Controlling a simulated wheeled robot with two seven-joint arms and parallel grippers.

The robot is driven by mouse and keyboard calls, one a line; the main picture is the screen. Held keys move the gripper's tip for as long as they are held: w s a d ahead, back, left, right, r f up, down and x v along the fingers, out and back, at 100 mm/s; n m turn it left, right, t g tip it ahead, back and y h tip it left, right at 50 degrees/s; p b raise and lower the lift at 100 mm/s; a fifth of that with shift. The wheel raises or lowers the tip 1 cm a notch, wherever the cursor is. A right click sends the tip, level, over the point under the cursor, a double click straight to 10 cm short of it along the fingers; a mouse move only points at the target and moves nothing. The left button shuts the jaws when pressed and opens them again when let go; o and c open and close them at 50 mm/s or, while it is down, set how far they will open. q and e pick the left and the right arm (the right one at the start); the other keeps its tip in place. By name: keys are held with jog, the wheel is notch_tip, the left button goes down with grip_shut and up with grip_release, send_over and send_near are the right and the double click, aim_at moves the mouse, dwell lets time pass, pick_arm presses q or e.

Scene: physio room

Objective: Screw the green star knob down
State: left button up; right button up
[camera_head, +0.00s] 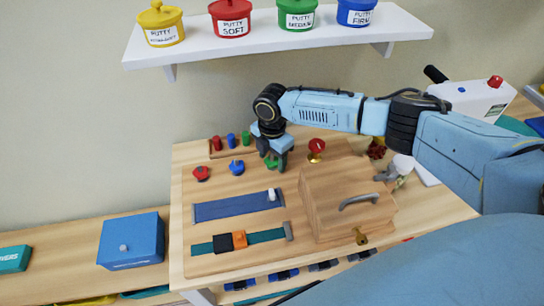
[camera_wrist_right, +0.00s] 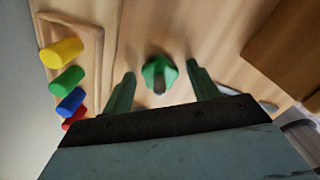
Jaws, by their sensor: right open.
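The green star knob (camera_wrist_right: 158,70) sits over the wooden board, with a dark stub showing at its near side in the right wrist view. In the head view only a small green part of the knob (camera_head: 270,163) shows below my gripper. My right gripper (camera_wrist_right: 161,82) is open, with one finger on each side of the knob and a visible gap to each. In the head view the right gripper (camera_head: 275,161) points down over the board. How far the knob is screwed down I cannot tell. My left gripper is not in view.
A red knob (camera_head: 201,173) and a blue knob (camera_head: 236,167) stand to the left. Behind is a tray of coloured pegs (camera_wrist_right: 67,80). A wooden box (camera_head: 340,205) with a handle stands at right. A blue strip (camera_head: 235,207) lies in front. A shelf (camera_head: 280,35) hangs above.

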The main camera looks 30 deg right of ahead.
jog(key=c, duration=1)
jog(key=shift+r+m+p, duration=0.15)
jog(key=shift+m+p, duration=0.55)
jog(key=shift+p, duration=0.1)
jog(key=m+p, duration=0.7)
jog(key=m, duration=0.1)
jog(key=shift+m, duration=0.3)
jog(key=m+p, duration=0.1)
jog(key=m, duration=0.2)
jog(key=shift+m+p, duration=0.3)
jog(key=shift+p, duration=0.1)
jog(key=m+p, duration=0.1)
jog(key=m, duration=0.2)
jog(key=shift+m, duration=0.3)
jog(key=m+p, duration=0.1)
jog(key=m, duration=0.2)
jog(key=shift+w+m+p, duration=0.1)
jog(key=shift+m+p, duration=0.2)
jog(key=shift+p, duration=0.05)
jog(key=shift+w+m+p, duration=0.15)
jog(key=shift+m+p, duration=0.25)
jog(key=shift+m, duration=1.4)
